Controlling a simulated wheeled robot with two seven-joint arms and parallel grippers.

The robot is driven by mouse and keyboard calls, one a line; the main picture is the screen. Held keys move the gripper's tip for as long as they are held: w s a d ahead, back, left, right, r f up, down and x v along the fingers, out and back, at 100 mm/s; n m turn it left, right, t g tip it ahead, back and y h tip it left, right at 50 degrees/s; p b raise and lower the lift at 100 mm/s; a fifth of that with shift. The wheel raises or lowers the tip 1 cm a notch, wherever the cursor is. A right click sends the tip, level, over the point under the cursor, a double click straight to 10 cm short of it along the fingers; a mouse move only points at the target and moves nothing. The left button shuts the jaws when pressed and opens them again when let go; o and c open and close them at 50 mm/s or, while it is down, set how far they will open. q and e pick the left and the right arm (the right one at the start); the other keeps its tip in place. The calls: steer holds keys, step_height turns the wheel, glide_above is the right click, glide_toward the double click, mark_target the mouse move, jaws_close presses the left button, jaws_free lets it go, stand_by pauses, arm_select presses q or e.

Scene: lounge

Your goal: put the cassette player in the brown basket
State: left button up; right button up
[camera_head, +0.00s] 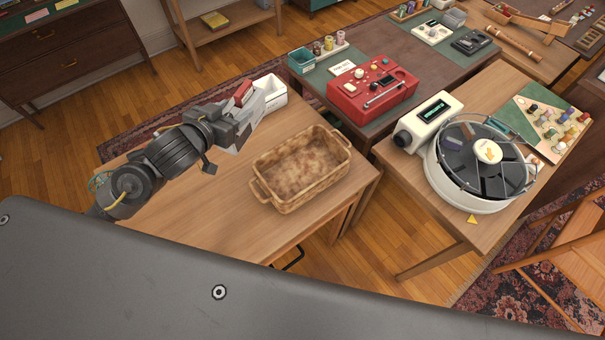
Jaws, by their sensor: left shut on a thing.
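My left gripper (251,101) is left of and behind the basket, near the table's far edge. It is shut on a small red thing (243,92), mostly hidden by the fingers; I cannot tell for sure whether this is the cassette player. My right gripper is out of view.
A white open box (270,90) is right beside my left gripper. The wooden table (220,220) is clear in front of the basket. A red radio-like device (374,92) is on the dark table behind. A white drum-shaped machine (470,190) stands on the right table.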

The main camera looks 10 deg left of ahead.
arm_select(q)
steer(key=s+f+h, duration=0.1)
steer(key=s+d+f+m, duration=0.1)
steer(key=s+d+f+m+g+h, duration=0.1)
steer(key=shift+s+f+h, duration=0.1)
steer(key=shift+s+h, duration=0.2)
steer(key=shift+s, duration=0.05)
steer(key=s+d+m+g+h, duration=0.2)
steer(key=s+d+m+h, duration=0.15)
steer(key=s+d, duration=0.2)
steer(key=w+d+f+p, duration=0.1)
steer(key=w+d+f, duration=0.3)
steer(key=w+f, duration=0.8)
steer(key=shift+w+f, duration=0.35)
steer(key=shift+w, duration=0.7)
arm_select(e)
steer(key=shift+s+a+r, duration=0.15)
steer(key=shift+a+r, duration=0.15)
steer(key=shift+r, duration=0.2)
